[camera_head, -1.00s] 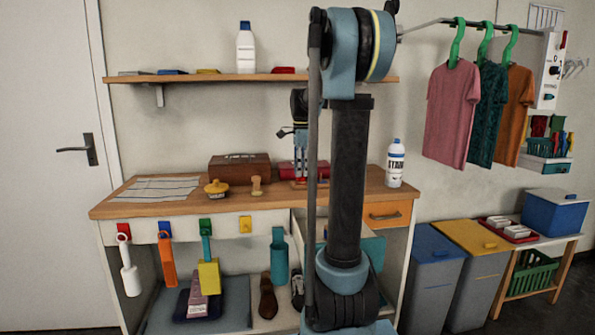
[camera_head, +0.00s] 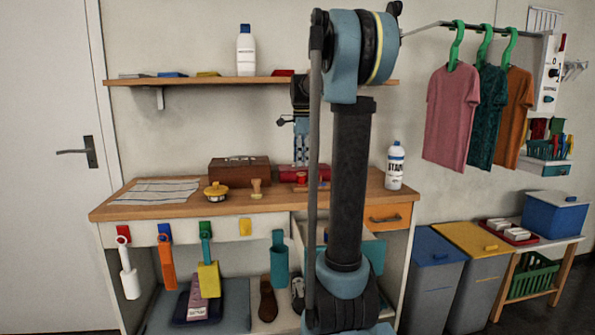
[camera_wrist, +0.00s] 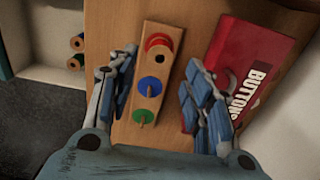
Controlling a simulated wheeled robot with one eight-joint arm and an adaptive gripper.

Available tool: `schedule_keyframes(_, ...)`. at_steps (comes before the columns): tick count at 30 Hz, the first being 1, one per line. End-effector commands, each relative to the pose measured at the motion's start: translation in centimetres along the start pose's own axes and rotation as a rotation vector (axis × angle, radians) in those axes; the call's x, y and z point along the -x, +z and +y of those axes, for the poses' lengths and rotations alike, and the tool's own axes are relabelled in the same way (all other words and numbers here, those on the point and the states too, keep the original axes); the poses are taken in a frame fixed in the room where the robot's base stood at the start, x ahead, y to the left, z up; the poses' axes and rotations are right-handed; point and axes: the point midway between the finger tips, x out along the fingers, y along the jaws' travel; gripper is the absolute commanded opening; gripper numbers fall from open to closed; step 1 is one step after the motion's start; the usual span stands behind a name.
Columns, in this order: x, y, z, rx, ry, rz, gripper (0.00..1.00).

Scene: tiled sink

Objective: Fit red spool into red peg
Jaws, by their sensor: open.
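A wooden peg board (camera_wrist: 128,132) lies on the bench below my gripper (camera_wrist: 160,95). It carries a blue disc (camera_wrist: 150,87) and a green disc (camera_wrist: 143,116), each with a thin peg standing up. I cannot tell whether the spool is around the red peg, which I cannot make out.
A red box marked BUTTONS (camera_wrist: 243,68) lies close to the right finger. A brown case (camera_head: 240,171), a yellow round pot (camera_head: 216,191) and a wooden stamp-like piece (camera_head: 257,188) stand left on the bench. A white bottle (camera_head: 395,165) stands at the right. A shelf hangs above.

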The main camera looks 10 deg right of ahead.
Motion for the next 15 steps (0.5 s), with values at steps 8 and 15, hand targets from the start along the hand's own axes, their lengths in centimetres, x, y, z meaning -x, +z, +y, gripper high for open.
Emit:
schedule_keyframes(8,4.8,0.0,0.0,0.0,0.0,0.0,0.46)
schedule_keyframes(15,6.7,0.0,0.0,0.0,0.0,0.0,0.46)
